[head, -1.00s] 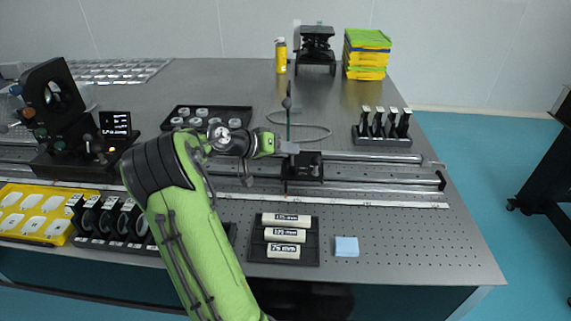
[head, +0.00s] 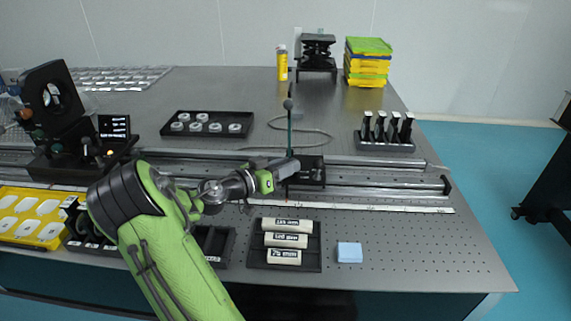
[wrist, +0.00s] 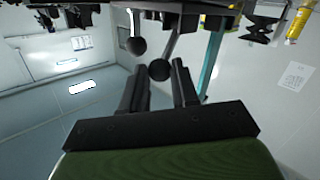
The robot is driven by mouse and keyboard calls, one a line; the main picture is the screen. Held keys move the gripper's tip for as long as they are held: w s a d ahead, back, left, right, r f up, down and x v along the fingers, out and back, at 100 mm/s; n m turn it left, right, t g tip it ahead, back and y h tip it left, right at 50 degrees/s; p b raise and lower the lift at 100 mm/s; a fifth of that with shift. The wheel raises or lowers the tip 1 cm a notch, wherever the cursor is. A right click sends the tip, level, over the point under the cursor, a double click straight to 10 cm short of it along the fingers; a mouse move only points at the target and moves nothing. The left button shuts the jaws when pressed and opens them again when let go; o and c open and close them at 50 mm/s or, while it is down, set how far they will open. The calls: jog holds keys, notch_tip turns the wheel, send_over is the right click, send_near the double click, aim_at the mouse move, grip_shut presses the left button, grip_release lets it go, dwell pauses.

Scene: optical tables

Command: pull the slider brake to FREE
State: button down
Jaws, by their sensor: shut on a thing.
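The black slider (head: 311,172) sits on the rail right of the table's middle, with a thin upright post and dark ball (head: 288,104) above it. My gripper (head: 284,170) reaches it from the left, low at its front left side. In the wrist view, my two black fingers (wrist: 160,72) stand either side of a dark round knob (wrist: 160,70), which I take to be the slider brake's knob, and are shut on it. A second dark ball (wrist: 136,47) shows nearby. In the head view my gripper hides the brake lever, and I can read no FREE mark.
The long rail (head: 390,190) runs across the table with a white scale strip (head: 400,207) in front. A tray of labelled white blocks (head: 256,254) and a blue pad (head: 349,252) lie nearer. A black holder rack (head: 386,147) stands behind right.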

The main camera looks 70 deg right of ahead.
jog(key=shift+f, duration=0.1)
dwell(0.3)
jog(key=c, duration=0.9)
grip_release()
jog(key=shift+o, duration=0.2)
jog(key=p+v, duration=0.2)
jog(key=v, duration=1.3)
jog(key=shift+w+a+p, duration=0.25)
jog(key=shift+a+p, duration=0.1)
jog(key=shift+p, duration=0.05)
